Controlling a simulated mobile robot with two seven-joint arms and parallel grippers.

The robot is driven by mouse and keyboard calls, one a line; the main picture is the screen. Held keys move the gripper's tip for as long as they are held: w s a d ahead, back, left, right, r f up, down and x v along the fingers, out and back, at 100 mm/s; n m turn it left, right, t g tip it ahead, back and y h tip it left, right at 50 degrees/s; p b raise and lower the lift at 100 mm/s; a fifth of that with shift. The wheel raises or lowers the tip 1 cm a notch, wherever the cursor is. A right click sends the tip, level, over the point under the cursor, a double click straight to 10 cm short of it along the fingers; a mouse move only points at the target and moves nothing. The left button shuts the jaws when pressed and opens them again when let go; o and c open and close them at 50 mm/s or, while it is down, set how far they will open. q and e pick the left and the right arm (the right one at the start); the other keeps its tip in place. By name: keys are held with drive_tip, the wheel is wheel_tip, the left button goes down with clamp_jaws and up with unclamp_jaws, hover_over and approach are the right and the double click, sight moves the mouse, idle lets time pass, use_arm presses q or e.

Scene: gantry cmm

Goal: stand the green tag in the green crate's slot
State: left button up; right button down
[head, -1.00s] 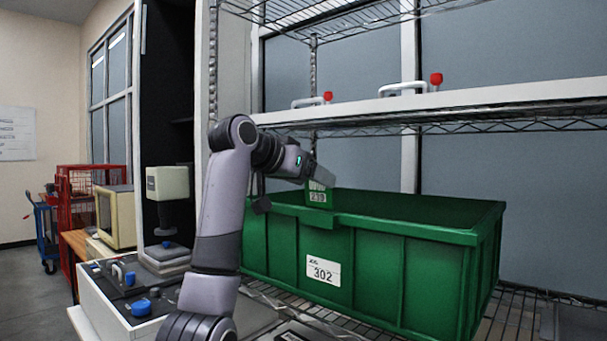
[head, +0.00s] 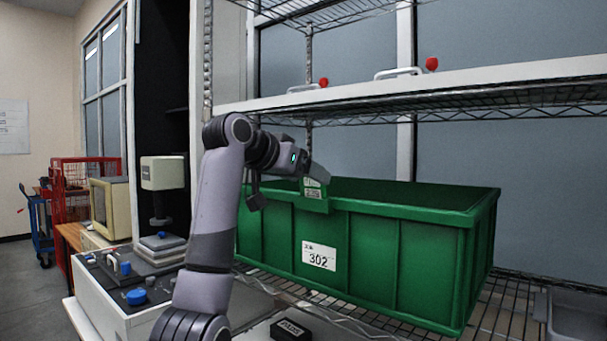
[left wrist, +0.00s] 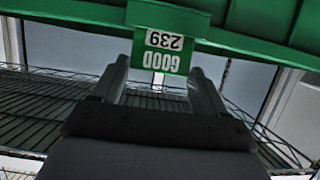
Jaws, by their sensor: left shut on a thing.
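My left gripper (head: 320,172) is shut on the tag from above. In the left wrist view the tag (left wrist: 164,52) shows upside down between the two fingers, its far end meeting the crate's green rim (left wrist: 240,42). The slot's mouth is hidden, so I cannot tell how deep the tag sits. My right gripper is not in view.
The crate, labelled 302, stands on a wire shelf (head: 505,305). A white shelf (head: 480,82) with red-knobbed clamps runs above it. A black block (head: 291,329) lies in front. A bench instrument (head: 135,300) stands at left, and a grey tray (head: 577,315) at right.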

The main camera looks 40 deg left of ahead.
use_arm(q)
drive_tip(key=shift+f, duration=0.15)
drive_tip(key=o, duration=1)
drive_tip(key=shift+o, duration=0.2)
drive_tip(key=shift+r+p, duration=0.9)
drive_tip(key=shift+r, duration=1.35)
drive_tip(key=b+v, duration=0.1)
drive_tip(key=v, duration=0.6)
